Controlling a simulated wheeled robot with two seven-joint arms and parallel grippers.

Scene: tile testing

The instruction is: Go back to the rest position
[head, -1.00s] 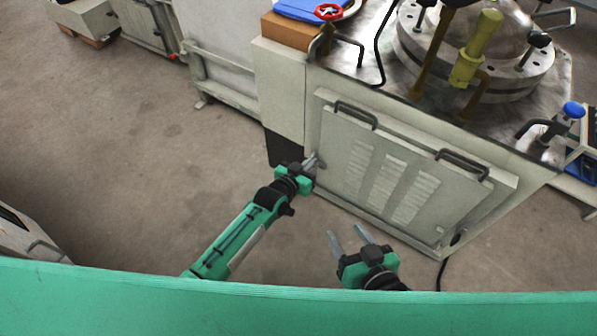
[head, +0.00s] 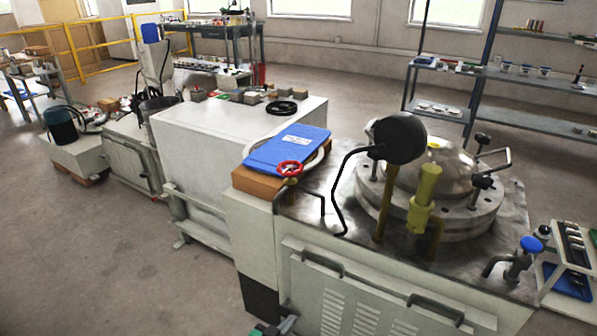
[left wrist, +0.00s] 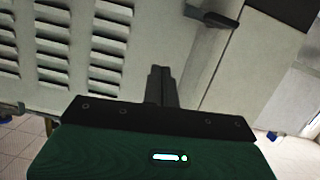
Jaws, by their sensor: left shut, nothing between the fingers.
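My left gripper (head: 286,325) shows only as a small piece at the bottom edge of the head view, in front of the machine's cabinet. In the left wrist view its two fingers (left wrist: 160,86) lie together, shut, with nothing between them. They point toward the cabinet's pale louvred panel (left wrist: 100,75); I cannot tell the exact gap. My right gripper is not in view.
Shelves (head: 530,85) stand at the back right. Open floor (head: 90,260) lies to the left.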

